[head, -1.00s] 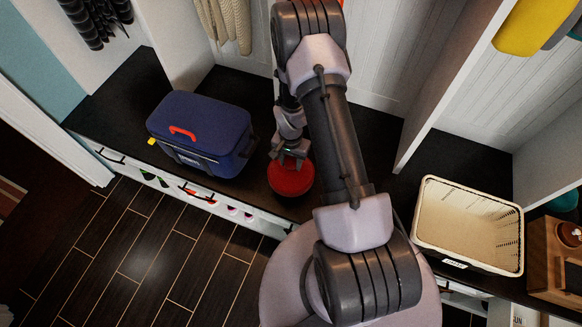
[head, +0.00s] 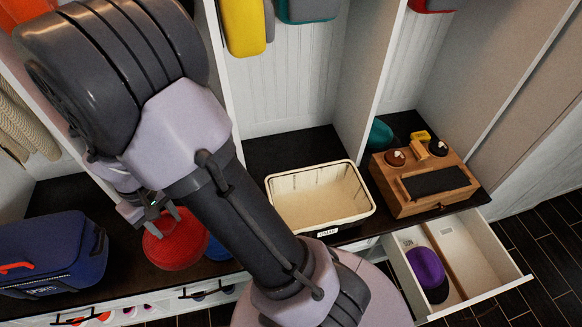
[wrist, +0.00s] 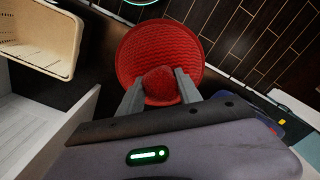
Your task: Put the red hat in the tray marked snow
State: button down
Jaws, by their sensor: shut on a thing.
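The red hat (head: 172,246) is a round knitted one with a bobble. My gripper (head: 160,213) is shut on the bobble, with the hat hanging below the fingers. In the wrist view the hat (wrist: 160,40) shows with a grey finger on each side of its bobble.
A cream basket (head: 366,192) with a blurred label stands on the dark bench, left of a wooden box (head: 428,195). A blue cooler (head: 55,260) stands left of the hat. A blue round thing (head: 216,248) is partly hidden behind my arm. White upright dividers rise behind the bench.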

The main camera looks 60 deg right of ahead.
aim_at(463, 257)
jog(key=k+l+z, duration=0.15)
jog(key=k+l, duration=0.15)
jog(key=k+l+z, duration=0.35)
jog(key=k+l, duration=0.3)
jog(key=k+l+z, duration=0.15)
jog(key=l, duration=0.3)
jog(key=k+l+z, duration=0.15)
jog(key=k+l, duration=0.25)
jog(key=k+l+z, duration=0.2)
jog(key=l, duration=0.25)
